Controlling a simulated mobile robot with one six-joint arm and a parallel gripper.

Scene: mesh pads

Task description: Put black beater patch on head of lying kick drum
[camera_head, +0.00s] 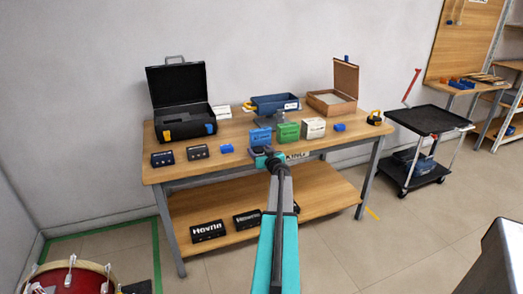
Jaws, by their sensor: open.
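A dark flat thing (136,287) lies on the floor just right of the drum, partly cut off. I cannot tell whether it is the black beater patch. My gripper (262,154) is at the far end of my arm, by the front edge of the workbench, well away from the drum. It is small here and appears empty.
The workbench (180,172) holds an open black case (183,100), blue, green and white boxes, a blue bin (275,104) and a wooden box (333,102). A black trolley (430,119) stands right.

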